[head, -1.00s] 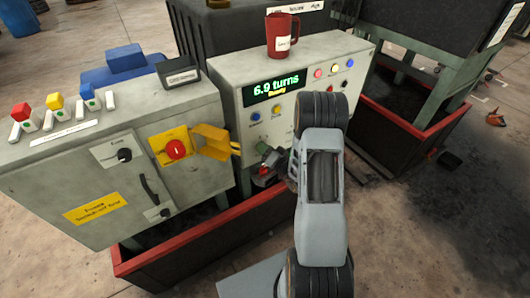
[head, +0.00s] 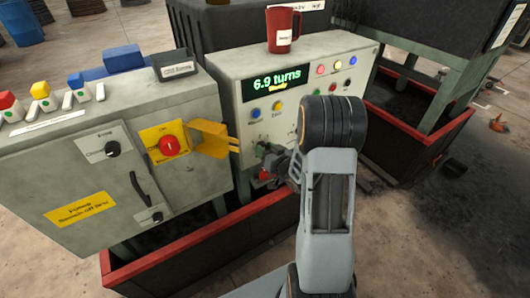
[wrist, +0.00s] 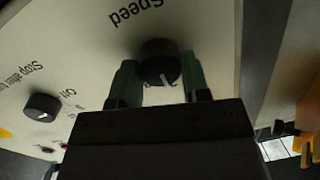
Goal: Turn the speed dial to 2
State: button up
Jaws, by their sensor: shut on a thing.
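The speed dial (wrist: 160,64) is a round black knob with a white pointer line, under the printed word Speed in the wrist view. My gripper (wrist: 160,82) has its greenish fingers on both sides of the dial and is shut on it. In the wrist view the pointer slants down and slightly right; the numbers around the dial are hidden. In the head view my gripper (head: 266,152) is at the lower panel front, and my arm hides much of that area. The panel display (head: 277,84) reads "6.9 turns" with a smaller line, "Ready", below.
A second black knob (wrist: 42,107) sits beside the dial. A red mug (head: 283,28) stands on top of the panel box.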

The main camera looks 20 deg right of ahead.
dwell(0.4)
jog(key=o, duration=0.9)
jog(key=p+v, duration=0.8)
jog(key=v, duration=0.5)
jog(key=shift+s+d, duration=0.1)
jog(key=shift+s, duration=0.25)
